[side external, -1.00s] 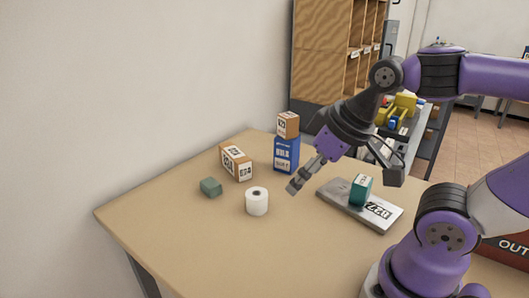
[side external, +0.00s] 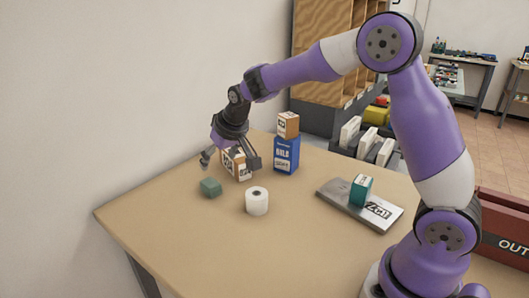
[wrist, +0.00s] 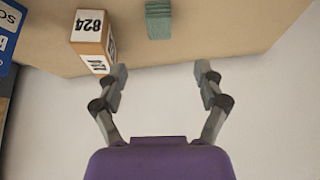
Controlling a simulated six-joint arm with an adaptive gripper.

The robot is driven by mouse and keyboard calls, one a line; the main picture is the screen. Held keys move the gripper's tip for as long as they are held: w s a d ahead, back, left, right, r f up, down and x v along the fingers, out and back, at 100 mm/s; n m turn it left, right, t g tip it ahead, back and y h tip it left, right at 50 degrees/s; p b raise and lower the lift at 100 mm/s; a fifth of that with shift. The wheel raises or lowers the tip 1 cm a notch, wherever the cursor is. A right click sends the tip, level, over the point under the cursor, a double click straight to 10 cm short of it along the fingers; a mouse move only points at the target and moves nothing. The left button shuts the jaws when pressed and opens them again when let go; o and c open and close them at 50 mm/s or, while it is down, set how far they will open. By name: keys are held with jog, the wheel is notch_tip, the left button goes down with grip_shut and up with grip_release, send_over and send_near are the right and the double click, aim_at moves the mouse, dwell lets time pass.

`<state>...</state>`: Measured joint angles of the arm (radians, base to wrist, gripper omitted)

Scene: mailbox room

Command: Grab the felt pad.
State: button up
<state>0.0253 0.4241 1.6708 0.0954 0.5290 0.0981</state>
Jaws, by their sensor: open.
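The felt pad, a small grey-green block (side external: 210,187), lies on the table left of the white roll. In the wrist view it (wrist: 158,20) shows at the top edge, roughly centred between the fingers but beyond the tips. My gripper (side external: 229,163) is open and empty. It hangs above the table near the pad, in front of the orange-and-white carton. Its two fingers (wrist: 161,72) are spread wide in the wrist view.
The orange-and-white carton (side external: 242,171) is close beside my gripper, partly hidden; the wrist view shows it (wrist: 88,34) left of the pad. A white roll (side external: 257,203), a blue box (side external: 286,156) with a small carton (side external: 288,124) on top, and a teal box (side external: 361,190) on a grey package (side external: 333,195) stand to the right.

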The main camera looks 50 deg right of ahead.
aim_at(211, 183)
jog(key=x, duration=1.1)
jog(key=shift+s, duration=0.1)
jog(key=c, duration=1)
